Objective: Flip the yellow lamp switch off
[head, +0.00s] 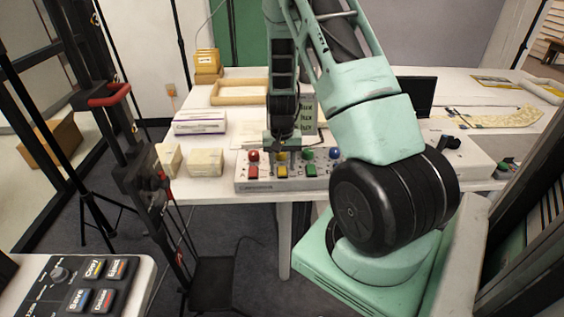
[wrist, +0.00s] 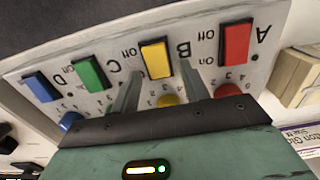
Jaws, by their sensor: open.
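The yellow lamp switch (wrist: 157,60) is a rectangular rocker beside the letter B on a light grey switch panel (head: 240,185). In the head view, the yellow switch (head: 282,171) sits at the panel's front, below a yellow knob. My gripper (wrist: 161,70) is open and empty. Its two fingers point toward the panel and appear on either side of the yellow switch in the wrist view. Whether they touch the panel cannot be told. In the head view my gripper (head: 282,143) is over the panel's yellow column. Which way the rocker is tipped is unclear.
A red switch (wrist: 236,42) and a green switch (wrist: 89,73) flank the yellow one; a blue switch (wrist: 41,87) is farther along. Pale boxes (head: 205,162) stand left of the panel. A wooden tray (head: 240,92) lies behind on the white table.

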